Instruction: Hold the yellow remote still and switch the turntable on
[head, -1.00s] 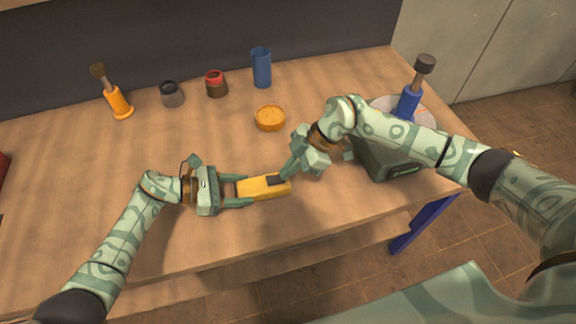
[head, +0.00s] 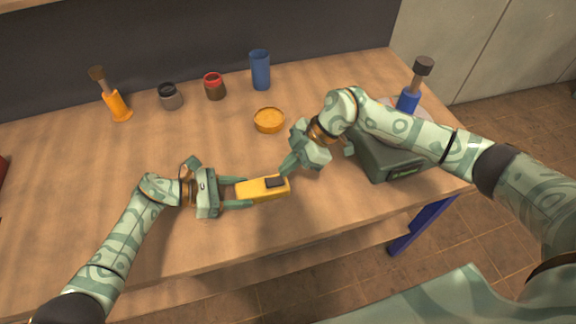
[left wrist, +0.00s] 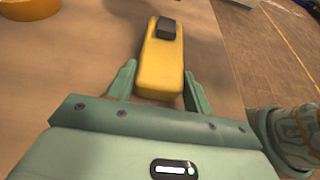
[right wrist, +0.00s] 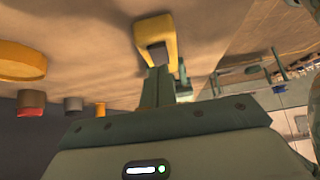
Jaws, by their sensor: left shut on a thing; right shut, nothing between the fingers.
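The yellow remote (head: 252,189) has a dark raised block near its right end. It also shows in the left wrist view (left wrist: 160,68). My left gripper (head: 236,192) is shut on its left end, one finger on each side. My right gripper (head: 284,170) is shut and empty, its tips close by the block end; the right wrist view shows the remote (right wrist: 168,30) just beyond the fingers. I cannot tell whether they touch. The turntable (head: 384,160) is a dark green box at the right with a green-lit front panel and a pale disc, partly hidden by my right arm.
A blue-handled brush (head: 410,98) stands at the disc. An orange dish (head: 268,121), blue cup (head: 260,70), red-topped jar (head: 214,87), grey jar (head: 170,97) and orange-handled brush (head: 117,105) stand toward the back. The table front is clear.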

